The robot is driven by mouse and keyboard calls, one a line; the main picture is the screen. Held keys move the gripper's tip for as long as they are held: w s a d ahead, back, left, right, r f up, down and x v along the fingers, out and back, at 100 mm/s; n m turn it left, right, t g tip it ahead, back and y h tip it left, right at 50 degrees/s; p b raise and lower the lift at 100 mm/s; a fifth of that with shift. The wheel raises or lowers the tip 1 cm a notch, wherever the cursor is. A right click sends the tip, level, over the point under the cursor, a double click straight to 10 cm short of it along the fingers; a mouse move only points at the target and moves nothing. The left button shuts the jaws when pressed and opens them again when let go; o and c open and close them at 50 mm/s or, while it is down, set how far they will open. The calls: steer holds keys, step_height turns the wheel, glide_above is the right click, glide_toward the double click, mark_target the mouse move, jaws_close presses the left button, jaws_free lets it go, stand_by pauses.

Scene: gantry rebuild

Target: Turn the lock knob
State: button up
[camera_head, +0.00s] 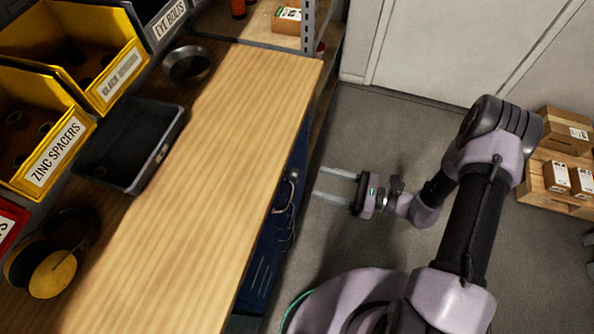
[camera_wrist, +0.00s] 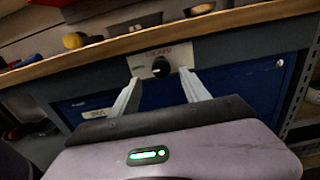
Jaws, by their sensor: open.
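The lock knob (camera_wrist: 160,66) is a dark round knob on a pale plate (camera_wrist: 143,67) with red lettering above it and green marking at its left. The plate sits on the front of the bench, just under the wooden edge. My gripper (camera_wrist: 160,77) is open and empty; in the wrist view the knob shows between its two pale fingertips, farther off. In the head view my gripper (camera_head: 320,184) points left at the bench front with a gap before it. I cannot make out the knob in the head view.
The wooden benchtop (camera_head: 230,120) overhangs a blue cabinet (camera_wrist: 235,88) with handles. Yellow bins (camera_head: 45,130), a black tray (camera_head: 130,145) and earmuffs (camera_head: 52,272) stand along the bench's left side. Shelving (camera_head: 307,25) stands beyond. The grey floor (camera_head: 365,125) around my gripper is clear.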

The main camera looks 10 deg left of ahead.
mark_target(296, 175)
steer(key=a, duration=0.3)
steer(key=a+b, duration=0.1)
steer(key=a, duration=0.4)
steer(key=shift+w+a, duration=0.3)
steer(key=shift+w, duration=0.1)
jaws_close()
